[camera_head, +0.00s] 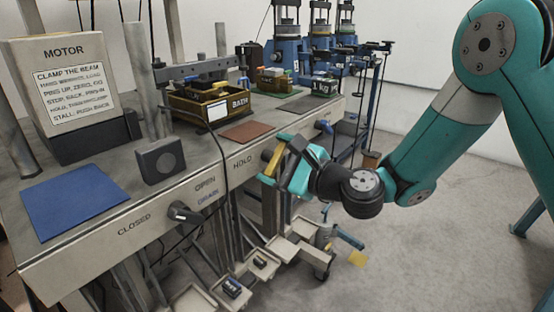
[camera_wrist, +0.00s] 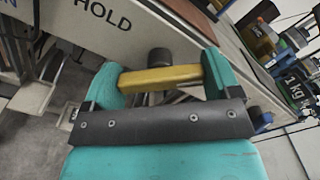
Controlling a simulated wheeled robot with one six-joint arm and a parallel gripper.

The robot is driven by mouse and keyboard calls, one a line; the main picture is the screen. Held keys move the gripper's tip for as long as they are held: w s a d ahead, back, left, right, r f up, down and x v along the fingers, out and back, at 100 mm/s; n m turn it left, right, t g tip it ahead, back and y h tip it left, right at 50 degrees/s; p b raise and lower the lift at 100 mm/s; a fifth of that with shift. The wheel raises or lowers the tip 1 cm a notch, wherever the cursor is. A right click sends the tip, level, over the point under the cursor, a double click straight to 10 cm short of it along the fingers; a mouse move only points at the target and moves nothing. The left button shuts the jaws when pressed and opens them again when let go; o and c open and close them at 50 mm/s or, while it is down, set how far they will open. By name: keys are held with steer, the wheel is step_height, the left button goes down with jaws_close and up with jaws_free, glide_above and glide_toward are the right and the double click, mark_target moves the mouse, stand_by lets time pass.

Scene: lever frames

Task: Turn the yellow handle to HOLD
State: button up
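The yellow handle (camera_head: 274,160) is on the front panel of the bench, just right of the HOLD label (camera_head: 243,162). In the wrist view the handle (camera_wrist: 160,79) is a yellow bar lying across the gap between my fingers, with a dark round hub (camera_wrist: 160,57) behind it. My gripper (camera_head: 299,168) is teal and reaches the panel from the right. In the wrist view its two fingers (camera_wrist: 162,80) stand wide apart, one at each end of the bar. Contact with the bar is unclear. The HOLD label (camera_wrist: 105,16) also shows at the upper left there.
A black knob (camera_head: 184,213) sits on the panel between the CLOSED and OPEN labels. Small trays (camera_head: 262,264) and metal legs stand below the handle. Weights (camera_wrist: 297,85) show at the right of the wrist view. Open floor lies to the right of the bench.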

steer(key=n+b, duration=0.3)
steer(key=shift+f+n, duration=0.15)
steer(key=shift+n, duration=0.25)
steer(key=n+b, duration=0.4)
steer(key=n, duration=0.1)
steer(key=shift+f+n, duration=0.1)
steer(key=shift+n, duration=0.2)
steer(key=n+b, duration=0.5)
steer(key=shift+n+b, duration=1.35)
steer(key=shift+n, duration=0.35)
steer(key=o, duration=0.8)
steer(key=shift+r, duration=0.2)
